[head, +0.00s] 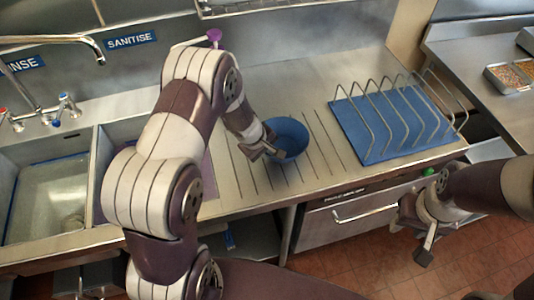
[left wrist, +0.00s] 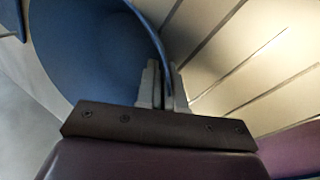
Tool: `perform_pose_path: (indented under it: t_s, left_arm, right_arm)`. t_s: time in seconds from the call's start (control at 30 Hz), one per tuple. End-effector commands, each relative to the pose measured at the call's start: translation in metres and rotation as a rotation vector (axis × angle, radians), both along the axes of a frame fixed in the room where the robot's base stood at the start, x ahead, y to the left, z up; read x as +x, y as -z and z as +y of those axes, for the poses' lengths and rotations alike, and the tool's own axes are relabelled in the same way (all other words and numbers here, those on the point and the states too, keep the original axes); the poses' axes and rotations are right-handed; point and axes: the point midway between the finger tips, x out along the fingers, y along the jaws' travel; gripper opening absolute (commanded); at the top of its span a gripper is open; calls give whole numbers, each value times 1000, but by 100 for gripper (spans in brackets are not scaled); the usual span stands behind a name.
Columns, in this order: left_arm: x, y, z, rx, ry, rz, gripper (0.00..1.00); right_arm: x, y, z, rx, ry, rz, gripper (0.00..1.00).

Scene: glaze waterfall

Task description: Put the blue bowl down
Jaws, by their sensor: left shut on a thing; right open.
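The blue bowl (head: 285,139) is at the ribbed drainboard, left of the blue mat. It also fills the upper left of the left wrist view (left wrist: 85,50). My left gripper (head: 275,151) is shut on the near rim of the bowl, and in the left wrist view its fingers (left wrist: 162,88) pinch the rim wall. The bowl looks close to the drainboard; I cannot tell whether its base touches. My right gripper (head: 424,236) is open and empty, low in front of the counter at the right.
A wire rack (head: 400,110) stands on a blue mat (head: 372,143) to the right of the bowl. Sink basins (head: 50,195) lie to the left, partly behind my left arm. Bare ribbed drainboard (head: 325,150) lies between bowl and mat.

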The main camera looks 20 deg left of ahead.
Motion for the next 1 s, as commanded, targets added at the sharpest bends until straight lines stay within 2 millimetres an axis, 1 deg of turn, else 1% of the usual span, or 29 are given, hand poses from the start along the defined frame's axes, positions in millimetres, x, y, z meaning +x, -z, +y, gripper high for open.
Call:
perform_pose_path:
  t_s: [0.03, 0.27, 0.37, 0.47, 0.5, 0.7, 0.77, 0.83, 0.87, 1.0]
  left_arm:
    - [0, 3, 0, 1, 0, -1, 0]
    - [0, 3, 0, 0, 0, -1, 0]
    - [0, 7, 0, 0, 0, -1, 0]
    - [0, 6, 0, -1, 0, -1, 30]
    - [0, 6, 0, -1, 0, -1, 33]
    - [0, 4, 0, 0, 0, 0, 33]
    - [0, -2, 0, 0, 0, 0, 33]
    - [-2, -10, 2, 0, 0, -4, 33]
    - [-4, -16, 3, -1, -1, -4, 33]
    - [-16, -53, 11, 1, -1, -6, 33]
  right_arm:
    - [0, 1, 0, 0, 0, 0, 43]
    - [0, 1, 0, 0, 0, 0, 43]
    - [0, 5, 0, 0, 0, 0, 43]
    - [0, 4, 0, 0, 0, 0, 43]
    - [0, 4, 0, 0, 0, 0, 43]
    - [0, 2, 0, 0, 0, 0, 43]
    - [0, -4, 0, 0, 0, 0, 43]
    - [0, -1, 0, 0, 0, 0, 43]
    - [0, -2, 0, 0, 0, 0, 43]
    - [0, -7, 0, 0, 0, 0, 43]
